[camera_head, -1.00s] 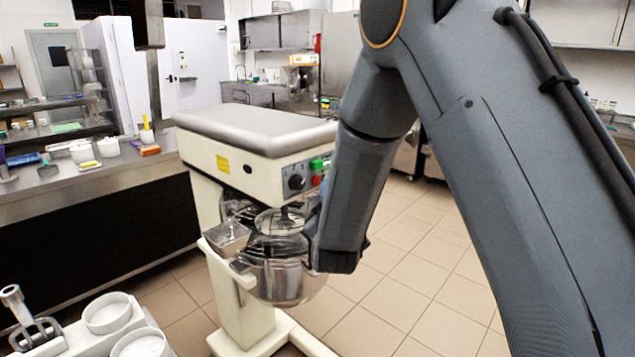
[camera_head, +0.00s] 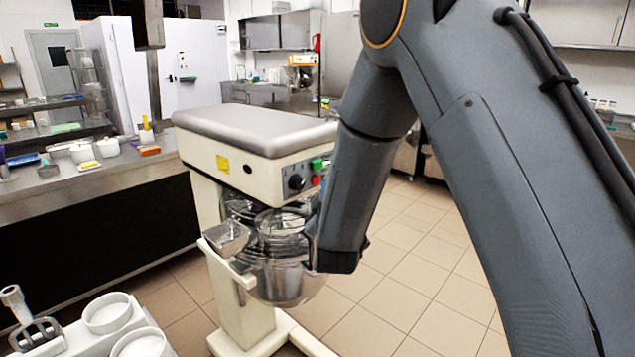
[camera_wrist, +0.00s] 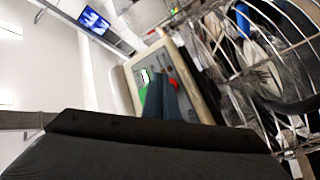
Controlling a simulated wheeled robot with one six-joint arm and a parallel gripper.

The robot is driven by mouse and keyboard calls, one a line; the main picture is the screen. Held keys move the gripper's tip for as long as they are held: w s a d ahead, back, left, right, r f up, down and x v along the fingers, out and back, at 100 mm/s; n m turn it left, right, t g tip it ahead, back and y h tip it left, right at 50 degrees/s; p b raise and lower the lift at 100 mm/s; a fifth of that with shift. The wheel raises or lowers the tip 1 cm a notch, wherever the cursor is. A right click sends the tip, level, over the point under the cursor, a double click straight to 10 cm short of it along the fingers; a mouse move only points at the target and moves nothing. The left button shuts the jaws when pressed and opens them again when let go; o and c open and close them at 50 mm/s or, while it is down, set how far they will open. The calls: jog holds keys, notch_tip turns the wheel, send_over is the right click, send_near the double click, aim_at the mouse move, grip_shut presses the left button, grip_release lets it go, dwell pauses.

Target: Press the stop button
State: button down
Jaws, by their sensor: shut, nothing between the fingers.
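The mixer (camera_head: 255,133) is a cream machine with a grey top. On its front panel are a black knob (camera_head: 297,182), a green button (camera_head: 317,164) and a red button (camera_head: 316,180). In the wrist view, the red button (camera_wrist: 173,85) shows at the right of my fingertips, and the green button (camera_wrist: 143,99) is at their left, partly covered. My gripper (camera_wrist: 161,78) is shut and empty, its tips pointing at the panel between the two. I cannot tell whether it touches. In the head view the gripper is largely hidden by my arm.
A metal bowl (camera_head: 286,280) with wire parts hangs below the mixer head, close to my wrist. The wire guard (camera_wrist: 222,62) is close on the right in the wrist view. A steel counter (camera_head: 110,172) stands left; the tiled floor (camera_head: 405,270) at right is clear.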

jog(key=shift+w+a, duration=0.3)
dwell(0.4)
jog(key=shift+w+a, duration=0.25)
jog(key=shift+a, duration=0.15)
dwell(0.7)
dwell(0.4)
jog(key=shift+s+d, duration=0.55)
jog(key=shift+d, duration=0.15)
jog(key=s+d, duration=0.1)
jog(key=d, duration=0.1)
jog(key=s+d, duration=0.2)
dwell(0.4)
dwell(0.5)
